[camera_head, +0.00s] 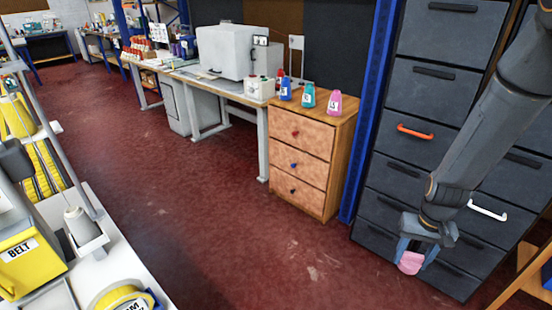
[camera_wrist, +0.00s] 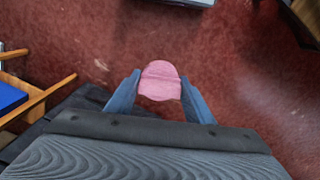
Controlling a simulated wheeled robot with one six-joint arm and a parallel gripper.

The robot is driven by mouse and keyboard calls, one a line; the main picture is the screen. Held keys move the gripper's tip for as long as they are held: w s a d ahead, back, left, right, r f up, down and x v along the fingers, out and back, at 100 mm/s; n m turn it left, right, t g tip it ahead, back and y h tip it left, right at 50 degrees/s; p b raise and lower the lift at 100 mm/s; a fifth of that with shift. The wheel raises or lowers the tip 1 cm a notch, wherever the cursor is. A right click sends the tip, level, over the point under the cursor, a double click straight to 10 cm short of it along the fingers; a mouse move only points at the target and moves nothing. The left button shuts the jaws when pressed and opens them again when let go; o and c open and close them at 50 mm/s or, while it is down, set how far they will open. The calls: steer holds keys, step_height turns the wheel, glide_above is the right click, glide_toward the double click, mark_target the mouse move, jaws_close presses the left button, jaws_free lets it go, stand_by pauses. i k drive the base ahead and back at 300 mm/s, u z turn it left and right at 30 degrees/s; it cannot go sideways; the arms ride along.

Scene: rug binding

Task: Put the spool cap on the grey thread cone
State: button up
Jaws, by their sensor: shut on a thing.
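My gripper (camera_head: 412,255) is shut on a pink cap (camera_head: 410,262). It hangs in the air at the lower right, in front of the dark drawer cabinet. In the wrist view the pink cap (camera_wrist: 160,80) sits between the two blue fingertips, with red floor beyond it. The grey thread cone (camera_head: 78,225) stands upright in a small holder on the white bench at the lower left, far from my gripper. The thread cone does not show clearly in the wrist view.
The white bench (camera_head: 118,262) also holds a yellow BELT box (camera_head: 30,262) and a yellow roll (camera_head: 127,298). A wooden drawer unit (camera_head: 318,185) bears several colored bottles. A dark cabinet (camera_head: 400,150) stands behind my arm. Red floor (camera_head: 215,230) is clear between.

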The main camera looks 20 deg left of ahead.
mark_target(75, 216)
steer(key=u, duration=0.65)
steer(key=i, duration=0.7)
steer(key=u, duration=0.85)
